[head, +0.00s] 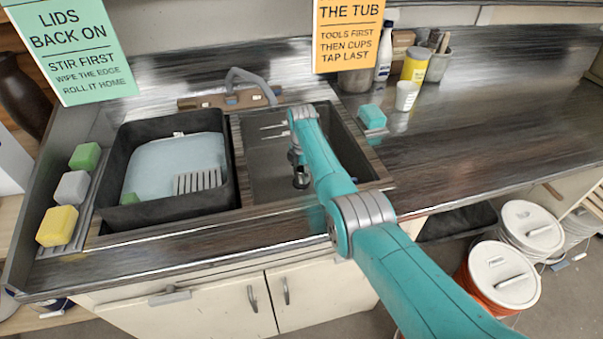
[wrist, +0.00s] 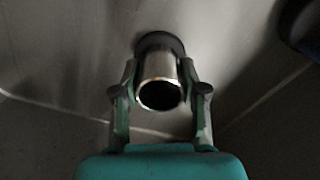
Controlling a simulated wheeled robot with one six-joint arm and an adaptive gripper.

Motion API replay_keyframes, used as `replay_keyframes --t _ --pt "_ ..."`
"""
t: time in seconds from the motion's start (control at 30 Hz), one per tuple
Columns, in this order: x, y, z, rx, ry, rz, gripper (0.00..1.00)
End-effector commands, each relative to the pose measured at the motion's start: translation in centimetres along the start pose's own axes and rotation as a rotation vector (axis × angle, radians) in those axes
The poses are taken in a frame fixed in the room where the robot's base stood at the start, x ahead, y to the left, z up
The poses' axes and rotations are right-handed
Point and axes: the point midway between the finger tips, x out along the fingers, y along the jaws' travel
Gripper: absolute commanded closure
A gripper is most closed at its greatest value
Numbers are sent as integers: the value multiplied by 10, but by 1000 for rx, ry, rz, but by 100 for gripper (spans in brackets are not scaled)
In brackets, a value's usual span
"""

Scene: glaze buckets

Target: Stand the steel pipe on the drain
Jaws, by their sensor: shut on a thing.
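In the wrist view, my gripper (wrist: 160,76) is shut on the steel pipe (wrist: 158,66), with a finger on each side of it. The pipe is a short, shiny tube whose open end faces the camera. Its far end lines up with a dark round ring, seemingly the drain (wrist: 152,38), in the sink floor. I cannot tell whether the pipe touches it. In the head view, my gripper (head: 297,157) reaches down into the right sink basin (head: 258,177), and my arm hides part of the basin.
A black tub (head: 112,212) with pale contents and a slotted grey piece fills the left basin. The tap (head: 245,88) stands behind. Several sponges (head: 58,226) line the left. A cup (head: 406,95) and bottles stand back right. Lidded buckets (head: 503,275) stand on the floor.

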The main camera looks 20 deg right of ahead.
Motion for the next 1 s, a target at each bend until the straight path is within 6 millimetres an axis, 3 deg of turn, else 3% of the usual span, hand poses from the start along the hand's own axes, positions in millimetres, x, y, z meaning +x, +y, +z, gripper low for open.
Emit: replay_keyframes --t 0.2,0.23,0.3,0.7,0.87,1.0 --pt "2 0 0 0 0 0 97" --pt "2 0 0 0 0 0 50" --pt "2 0 0 0 0 0 33" --pt "-1 0 0 0 0 1 32" --pt "-21 1 1 0 -2 4 32" --pt "-48 1 1 0 -2 4 32"
